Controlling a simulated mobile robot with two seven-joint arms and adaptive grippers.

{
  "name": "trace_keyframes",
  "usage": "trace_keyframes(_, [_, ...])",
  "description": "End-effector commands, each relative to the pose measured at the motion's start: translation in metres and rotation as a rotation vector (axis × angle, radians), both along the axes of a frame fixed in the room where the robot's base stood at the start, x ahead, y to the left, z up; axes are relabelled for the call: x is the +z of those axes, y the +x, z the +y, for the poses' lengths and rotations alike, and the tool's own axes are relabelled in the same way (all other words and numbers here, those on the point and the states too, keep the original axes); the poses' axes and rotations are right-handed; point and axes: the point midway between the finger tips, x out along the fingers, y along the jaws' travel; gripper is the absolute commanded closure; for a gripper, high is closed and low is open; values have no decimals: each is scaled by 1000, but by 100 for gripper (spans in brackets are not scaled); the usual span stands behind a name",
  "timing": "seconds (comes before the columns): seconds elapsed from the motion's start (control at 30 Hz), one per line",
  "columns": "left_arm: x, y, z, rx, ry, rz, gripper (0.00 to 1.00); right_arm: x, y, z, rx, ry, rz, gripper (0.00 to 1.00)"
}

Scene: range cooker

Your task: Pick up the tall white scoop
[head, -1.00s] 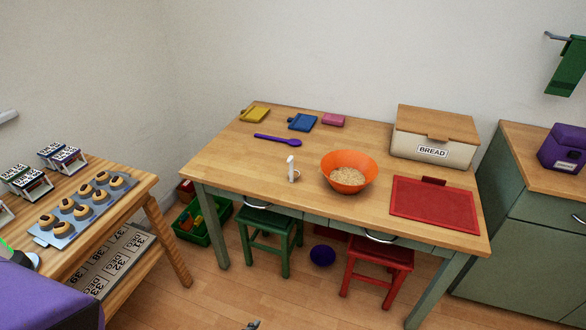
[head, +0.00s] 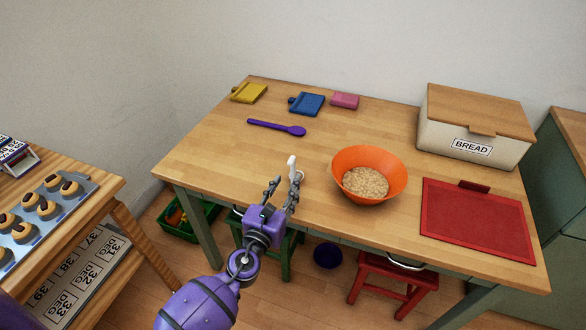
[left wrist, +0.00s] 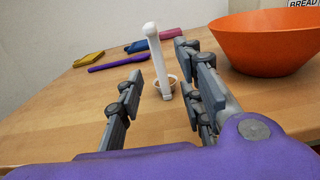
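The tall white scoop (head: 292,163) stands upright near the front edge of the wooden table, left of the orange bowl. In the left wrist view the scoop (left wrist: 153,52) shows its long white handle and a small round cup at its foot. My left gripper (head: 285,182) is open, its two fingers pointing at the scoop from the front. In the left wrist view the scoop appears between the open fingers (left wrist: 160,82), beyond them, and I see no contact. In the head view the fingers hide the scoop's lower part. My right gripper is not in view.
The orange bowl (head: 348,159) of oats stands close on the right. A purple spoon (head: 277,127) lies behind the scoop. A red board (head: 477,219), the bread box (head: 440,136) and small blue (head: 307,104), yellow and pink items lie farther off. The table's left part is clear.

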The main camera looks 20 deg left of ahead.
Motion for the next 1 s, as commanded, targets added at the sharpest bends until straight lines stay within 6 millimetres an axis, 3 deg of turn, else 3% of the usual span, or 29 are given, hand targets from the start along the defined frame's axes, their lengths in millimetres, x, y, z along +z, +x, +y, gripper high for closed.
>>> trace_keyframes(0.13, [5,19,-1,1,-3,-4,66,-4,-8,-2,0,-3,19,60])
trace_keyframes(0.37, [19,52,-2,0,-6,-6,66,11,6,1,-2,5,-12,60])
trace_keyframes(0.43, [14,60,-2,0,-6,-3,66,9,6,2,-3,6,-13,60])
trace_keyframes(0.77, [13,68,-2,1,-7,-1,66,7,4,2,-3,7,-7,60])
trace_keyframes(1.0, [13,68,-2,1,-7,-1,94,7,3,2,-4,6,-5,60])
